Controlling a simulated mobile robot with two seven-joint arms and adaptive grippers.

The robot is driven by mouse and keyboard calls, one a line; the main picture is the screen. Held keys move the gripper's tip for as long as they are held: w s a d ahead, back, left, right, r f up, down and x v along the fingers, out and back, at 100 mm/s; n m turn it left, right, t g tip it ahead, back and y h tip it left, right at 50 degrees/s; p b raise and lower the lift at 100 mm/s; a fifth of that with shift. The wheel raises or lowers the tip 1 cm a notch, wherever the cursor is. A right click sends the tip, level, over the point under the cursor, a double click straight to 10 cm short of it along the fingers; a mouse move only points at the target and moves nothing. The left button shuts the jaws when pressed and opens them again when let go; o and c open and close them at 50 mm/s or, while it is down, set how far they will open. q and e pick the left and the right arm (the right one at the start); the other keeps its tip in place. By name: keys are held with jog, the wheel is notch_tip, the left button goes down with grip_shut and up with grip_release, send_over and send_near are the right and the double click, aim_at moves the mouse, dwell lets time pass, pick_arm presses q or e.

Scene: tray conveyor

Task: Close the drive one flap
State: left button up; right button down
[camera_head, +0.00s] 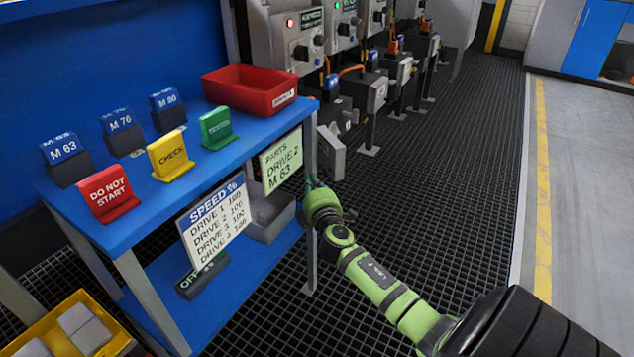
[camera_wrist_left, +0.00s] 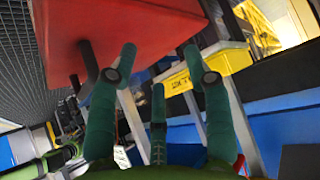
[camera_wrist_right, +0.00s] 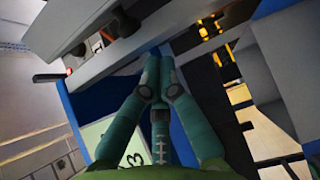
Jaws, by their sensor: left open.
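A pale grey hinged plate (camera_head: 331,153), which looks like an open flap, hangs below the nearest dark drive box (camera_head: 338,112) beyond the bench. I cannot read a drive number on it. My right gripper (camera_head: 312,184) is by the bench corner, just below and left of the plate and apart from it as far as I can tell. In the right wrist view its fingers (camera_wrist_right: 160,65) are together with nothing visible between them. My left gripper (camera_wrist_left: 160,62) shows only in the left wrist view, with its fingers spread beneath a red surface (camera_wrist_left: 115,25).
The blue bench (camera_head: 130,215) carries a red bin (camera_head: 250,90), a red sign (camera_head: 108,192), a yellow sign (camera_head: 170,155) and a green sign (camera_head: 217,127). A parts sign (camera_head: 282,160) hangs at its edge near my right gripper. The black grating floor (camera_head: 440,170) is clear.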

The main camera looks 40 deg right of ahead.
pick_arm(q)
jog(key=shift+w+d+r+t, duration=0.25)
jog(key=shift+w+r+t, duration=0.05)
jog(key=shift+w+r, duration=0.15)
pick_arm(e)
jog(key=shift+s+d, duration=0.2)
jog(key=shift+d, duration=0.6)
